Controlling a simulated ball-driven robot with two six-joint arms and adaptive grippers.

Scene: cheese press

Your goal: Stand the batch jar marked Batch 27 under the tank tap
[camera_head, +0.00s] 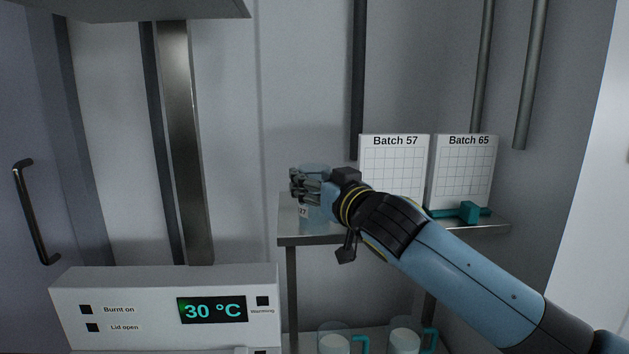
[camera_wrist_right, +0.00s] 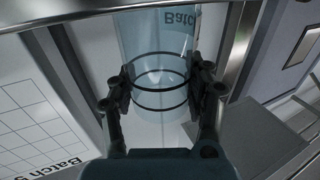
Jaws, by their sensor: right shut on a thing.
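My right gripper (camera_head: 310,187) reaches in from the right and is shut on a clear jar (camera_head: 313,216) at the left end of the shelf. I cannot make out the tank tap. My left gripper is out of view.
The shelf (camera_head: 290,239) carries cards reading Batch 57 (camera_head: 393,172) and Batch 65 (camera_head: 464,175), and a teal object (camera_head: 466,212). Two clear vessels with teal handles (camera_head: 334,342) (camera_head: 405,342) stand below. A control panel (camera_head: 140,285) showing 30 °C is at lower left.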

